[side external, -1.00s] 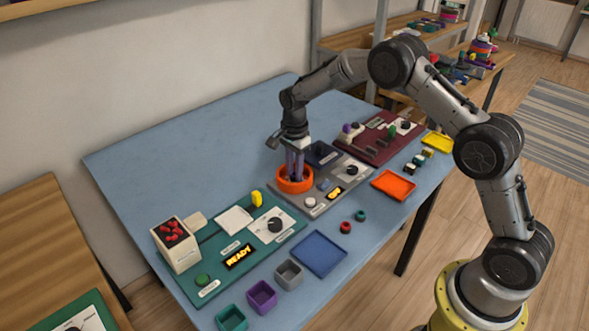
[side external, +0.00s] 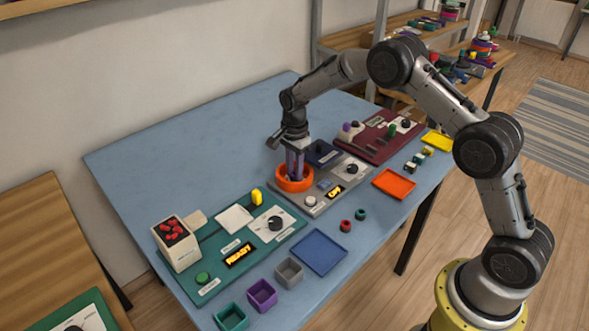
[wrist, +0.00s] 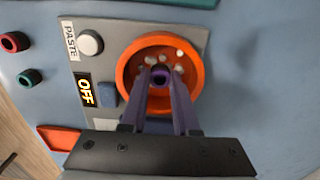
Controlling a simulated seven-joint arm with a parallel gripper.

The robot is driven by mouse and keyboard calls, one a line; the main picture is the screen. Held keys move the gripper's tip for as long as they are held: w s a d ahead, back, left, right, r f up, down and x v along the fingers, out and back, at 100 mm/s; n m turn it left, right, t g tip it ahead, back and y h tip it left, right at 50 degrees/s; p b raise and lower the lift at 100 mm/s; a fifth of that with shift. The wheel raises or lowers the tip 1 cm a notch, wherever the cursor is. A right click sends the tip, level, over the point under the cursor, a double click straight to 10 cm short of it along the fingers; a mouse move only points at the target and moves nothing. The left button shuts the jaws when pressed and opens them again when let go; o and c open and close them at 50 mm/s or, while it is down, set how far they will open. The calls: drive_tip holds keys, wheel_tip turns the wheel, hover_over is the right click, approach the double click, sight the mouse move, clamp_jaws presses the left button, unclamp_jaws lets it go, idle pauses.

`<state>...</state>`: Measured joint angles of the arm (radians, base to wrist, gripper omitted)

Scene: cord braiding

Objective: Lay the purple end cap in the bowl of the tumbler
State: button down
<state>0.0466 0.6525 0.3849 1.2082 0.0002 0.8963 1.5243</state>
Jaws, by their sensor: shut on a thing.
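The tumbler's bowl (side external: 294,187) is an orange ring-walled bowl on a grey panel (side external: 322,203). In the wrist view the orange bowl (wrist: 124,70) has several pale lumps inside. My gripper (wrist: 160,75) points down, its fingertips within the bowl's outline. It is shut on the small purple end cap (wrist: 160,77), which shows as a ring with a dark hole between the fingertips. In the side view my gripper (side external: 295,173) reaches down into the bowl, and its tips and the cap are hidden by the wall. Whether the cap touches the bowl floor I cannot tell.
The grey panel has a display (wrist: 85,91) reading OFF, a white round button (wrist: 90,42) by a PASTE label, and a blue switch (wrist: 109,94). An orange tray (side external: 393,184) lies in front. Red (side external: 345,226) and green (side external: 361,214) rings lie on the blue table.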

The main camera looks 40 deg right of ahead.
drive_tip(key=shift+f, duration=0.1)
drive_tip(key=c, duration=0.6)
unclamp_jaws()
drive_tip(key=shift+r, duration=5.55)
